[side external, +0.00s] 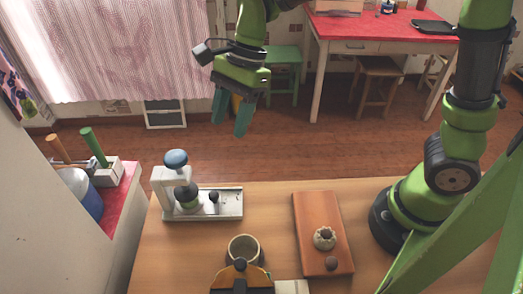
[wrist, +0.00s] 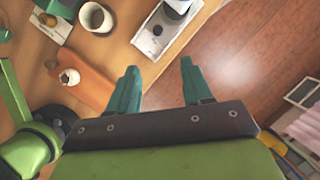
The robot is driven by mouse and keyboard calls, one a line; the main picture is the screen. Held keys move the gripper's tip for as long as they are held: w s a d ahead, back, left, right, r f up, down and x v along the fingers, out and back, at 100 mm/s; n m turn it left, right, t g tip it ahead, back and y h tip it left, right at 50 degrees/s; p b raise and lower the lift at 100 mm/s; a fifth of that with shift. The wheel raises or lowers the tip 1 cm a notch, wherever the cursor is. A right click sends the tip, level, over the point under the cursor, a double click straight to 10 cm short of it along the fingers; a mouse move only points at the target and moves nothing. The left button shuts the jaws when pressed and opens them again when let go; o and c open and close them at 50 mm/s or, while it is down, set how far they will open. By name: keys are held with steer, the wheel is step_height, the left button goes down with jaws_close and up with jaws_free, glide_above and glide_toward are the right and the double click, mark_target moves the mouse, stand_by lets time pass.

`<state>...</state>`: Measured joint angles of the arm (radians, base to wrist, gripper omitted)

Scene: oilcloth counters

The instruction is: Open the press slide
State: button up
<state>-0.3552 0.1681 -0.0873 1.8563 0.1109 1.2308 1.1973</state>
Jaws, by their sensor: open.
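The press (side external: 162,182) stands at the left of the wooden table, with a pale upright frame, a blue knob (side external: 176,158) on top and a dark round part below. Its light grey slide bed (side external: 231,204) runs to the right and carries a small black knob (side external: 214,196). Whether the slide is open or shut I cannot tell. In the wrist view the press bed (wrist: 146,43) shows at the top, beyond the fingertips. My gripper (side external: 231,114) is open and empty, raised above and to the right of the press, touching nothing. It also shows in the wrist view (wrist: 160,70).
A beige cup (side external: 258,248) stands at the table's front middle, behind an orange and black object (side external: 240,277). A reddish-brown board (side external: 313,216) with two small things on it lies to the right. A red side counter (side external: 118,203) is at left. The space above the press is clear.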

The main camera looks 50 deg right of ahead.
steer(key=m, duration=0.1)
glide_toward(214, 194)
steer(key=x, duration=0.8)
steer(key=shift+f, duration=0.15)
jaws_close()
